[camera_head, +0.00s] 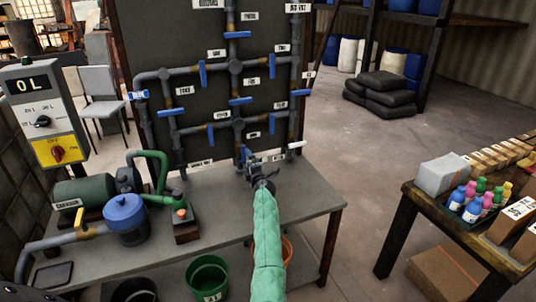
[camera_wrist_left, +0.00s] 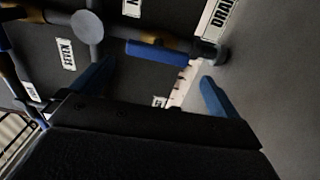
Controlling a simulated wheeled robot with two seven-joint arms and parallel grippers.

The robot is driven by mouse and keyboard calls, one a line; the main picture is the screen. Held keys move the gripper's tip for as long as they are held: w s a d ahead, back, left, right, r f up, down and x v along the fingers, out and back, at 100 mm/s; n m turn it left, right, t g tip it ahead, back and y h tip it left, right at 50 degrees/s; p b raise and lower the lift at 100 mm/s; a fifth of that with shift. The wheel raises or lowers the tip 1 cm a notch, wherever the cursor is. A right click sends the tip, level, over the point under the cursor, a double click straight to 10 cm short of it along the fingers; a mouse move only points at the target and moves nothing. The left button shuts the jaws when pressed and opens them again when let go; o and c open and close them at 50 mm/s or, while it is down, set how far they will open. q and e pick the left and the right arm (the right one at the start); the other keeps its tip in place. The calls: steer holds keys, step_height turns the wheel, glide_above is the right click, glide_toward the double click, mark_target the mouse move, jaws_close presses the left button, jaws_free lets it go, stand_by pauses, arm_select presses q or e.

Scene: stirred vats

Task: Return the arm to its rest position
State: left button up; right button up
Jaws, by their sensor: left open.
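My left arm, in a teal sleeve, reaches forward over the grey bench in the head view. Its gripper (camera_head: 248,160) is in front of the lower part of the pipe panel (camera_head: 262,45). In the left wrist view the two blue fingers (camera_wrist_left: 153,85) are spread apart with nothing between them. A blue valve handle (camera_wrist_left: 158,51) lies beyond the fingers, apart from them as far as I can tell. A label reading SEVEN (camera_wrist_left: 66,54) and a partly cut-off label (camera_wrist_left: 221,14) show near it. My right gripper is not in view.
The grey bench (camera_head: 310,205) carries a green pump (camera_head: 85,195), a blue-lidded pot (camera_head: 125,212) and hoses. A control box (camera_head: 42,110) stands at left. A green bucket (camera_head: 208,278) and an orange bucket (camera_head: 285,250) are below. A side table with bottles (camera_head: 470,195) stands right; floor between is clear.

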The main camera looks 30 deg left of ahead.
arm_select(q)
steer(key=w+d+r+m+t+h, duration=0.3)
steer(key=d+r+m+t+h, duration=0.1)
steer(key=d+r+m+h, duration=0.4)
steer(key=w+d+r+m+t+h, duration=0.3)
steer(key=d+r+m+h, duration=0.2)
steer(key=d+m+h, duration=0.3)
steer(key=s+d+f+m+g+h, duration=0.1)
steer(key=s+d+f+m+g, duration=0.1)
steer(key=s+d+m+g, duration=0.3)
steer(key=s+d+f+m+g+y, duration=0.1)
steer(key=s+d+f+m+g, duration=0.4)
steer(key=s+f, duration=0.8)
steer(key=s+d+f+m+g+y, duration=0.1)
steer(key=s+d+f+m+g, duration=0.1)
steer(key=s+d+f, duration=0.85)
steer(key=s+f+g, duration=0.1)
steer(key=s+f, duration=0.5)
steer(key=s, duration=0.7)
steer(key=s+d+f+m+g, duration=0.1)
steer(key=s+f+g, duration=0.1)
steer(key=s+f, duration=0.5)
steer(key=s+d+f+m+g, duration=0.1)
steer(key=s+f, duration=0.5)
steer(key=s, duration=1.3)
steer(key=shift+s+d+f+g, duration=0.2)
steer(key=shift+f+g, duration=0.05)
steer(key=shift+g, duration=0.35)
